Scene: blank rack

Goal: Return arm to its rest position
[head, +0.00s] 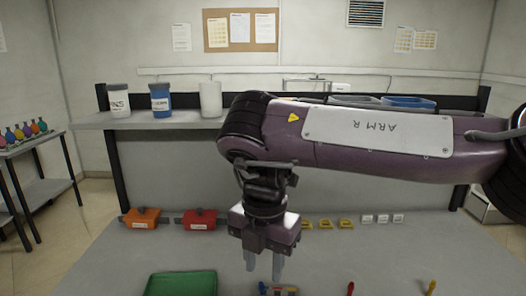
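My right arm, purple with a white plate lettered "ARM R" upside down, reaches in from the right edge across the middle of the head view. My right gripper (263,265) hangs from it, pointing down over the grey table (400,258). Its two fingers are apart with nothing seen between them. A small multicoloured item (278,291) shows below the fingers at the bottom edge, mostly cut off. My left gripper is not in view.
Orange (140,218) and red (198,221) items, yellow pieces (324,224) and white blocks (383,219) line the table's back. A raised shelf (185,122) holds containers, partly behind my arm. The table's right is mostly clear.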

